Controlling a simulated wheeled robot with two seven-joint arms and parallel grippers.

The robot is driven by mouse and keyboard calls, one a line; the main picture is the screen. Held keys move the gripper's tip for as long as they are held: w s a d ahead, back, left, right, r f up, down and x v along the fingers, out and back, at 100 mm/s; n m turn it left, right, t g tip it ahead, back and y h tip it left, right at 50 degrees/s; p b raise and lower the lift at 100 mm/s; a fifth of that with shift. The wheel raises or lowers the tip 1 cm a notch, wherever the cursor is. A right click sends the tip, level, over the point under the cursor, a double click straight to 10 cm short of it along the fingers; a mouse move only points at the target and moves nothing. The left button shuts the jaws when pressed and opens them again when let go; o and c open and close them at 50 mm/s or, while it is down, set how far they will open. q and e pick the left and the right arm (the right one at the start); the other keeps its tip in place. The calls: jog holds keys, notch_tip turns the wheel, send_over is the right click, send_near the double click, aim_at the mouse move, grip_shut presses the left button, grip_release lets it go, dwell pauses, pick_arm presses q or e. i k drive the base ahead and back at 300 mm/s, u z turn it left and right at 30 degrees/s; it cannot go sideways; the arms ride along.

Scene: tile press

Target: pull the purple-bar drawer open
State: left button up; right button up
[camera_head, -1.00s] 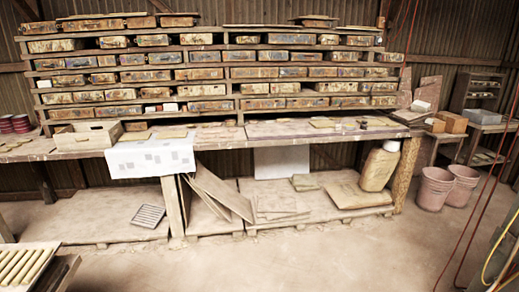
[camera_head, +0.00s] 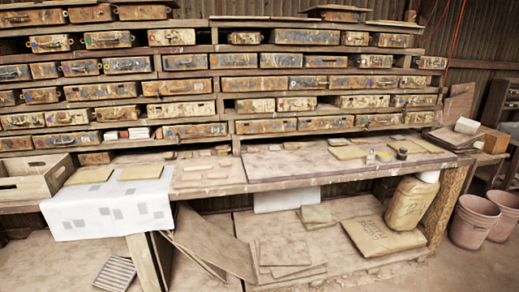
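A wide wooden rack (camera_head: 215,75) holds several rows of worn drawers above a long workbench. Many drawer fronts carry a dark handle and small coloured marks, such as the drawer in the middle of the upper rows (camera_head: 185,62). The marks are too small and blurred for me to tell which drawer has the purple bar. No drawer is clearly pulled out. Neither of my grippers is in view.
The workbench (camera_head: 290,165) runs below the rack, with a wooden crate (camera_head: 32,178) and a white patterned cloth (camera_head: 110,208) at left. Below it are leaning boards (camera_head: 210,243) and a bulging sack (camera_head: 410,203). Pink buckets (camera_head: 474,221) stand on the floor at right.

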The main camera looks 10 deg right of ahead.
aim_at(390, 81)
jog(key=i, duration=0.5)
jog(key=z, duration=1.75)
jog(key=i, duration=3.35)
jog(key=u, duration=2.3)
